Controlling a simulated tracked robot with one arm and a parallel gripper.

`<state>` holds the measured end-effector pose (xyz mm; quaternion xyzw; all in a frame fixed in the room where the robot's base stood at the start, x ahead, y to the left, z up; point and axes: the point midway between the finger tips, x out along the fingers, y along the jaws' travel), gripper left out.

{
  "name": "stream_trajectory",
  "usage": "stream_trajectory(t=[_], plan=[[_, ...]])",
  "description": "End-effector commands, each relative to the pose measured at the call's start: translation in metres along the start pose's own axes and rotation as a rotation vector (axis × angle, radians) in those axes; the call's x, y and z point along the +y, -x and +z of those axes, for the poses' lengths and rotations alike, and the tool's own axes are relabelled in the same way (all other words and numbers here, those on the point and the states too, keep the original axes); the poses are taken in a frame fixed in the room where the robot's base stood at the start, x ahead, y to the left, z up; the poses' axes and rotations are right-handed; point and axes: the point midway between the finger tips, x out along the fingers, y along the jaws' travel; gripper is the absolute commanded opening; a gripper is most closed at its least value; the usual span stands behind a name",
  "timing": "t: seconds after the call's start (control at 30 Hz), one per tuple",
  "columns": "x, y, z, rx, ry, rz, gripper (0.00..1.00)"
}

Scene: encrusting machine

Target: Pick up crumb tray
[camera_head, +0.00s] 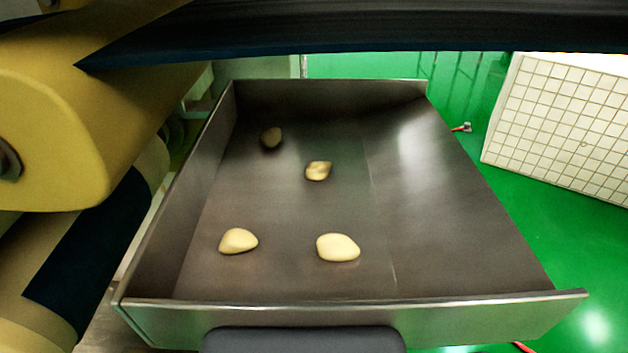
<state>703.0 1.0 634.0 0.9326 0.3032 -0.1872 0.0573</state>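The crumb tray (480,309) is a wide, open, dark metal tray that fills the middle of the view. It has low walls at the left, back and front, and its right side slopes up. Several pale dough pieces lie on its floor, among them one at the front (338,248) and one at the front left (238,241). A dark grey rounded part (304,341) shows at the bottom edge, in front of the tray's front wall. I cannot tell whether it is my gripper or a handle. No fingertips can be made out, and no grasp shows.
Large yellow and dark parts crowd the left side, and a dark bar crosses the top, above the tray's back; I cannot tell whether they are mine. A white tiled block (567,125) stands at the right.

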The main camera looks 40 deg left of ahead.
Motion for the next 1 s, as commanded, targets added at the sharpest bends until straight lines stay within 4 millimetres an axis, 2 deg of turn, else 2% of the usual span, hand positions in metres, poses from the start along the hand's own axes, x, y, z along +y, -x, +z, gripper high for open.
stream_trajectory(t=[0.33,0.5,0.53,1.0], plan=[[0.0001,-0.0055,-0.0005,0.000,0.001,0.000,0.80],[0.0000,-0.0054,-0.0002,0.000,0.000,0.000,0.33],[0.0000,-0.0054,-0.0002,0.000,0.000,0.000,0.26],[0.0050,-0.0030,-0.0042,0.000,0.000,0.003,0.26]])
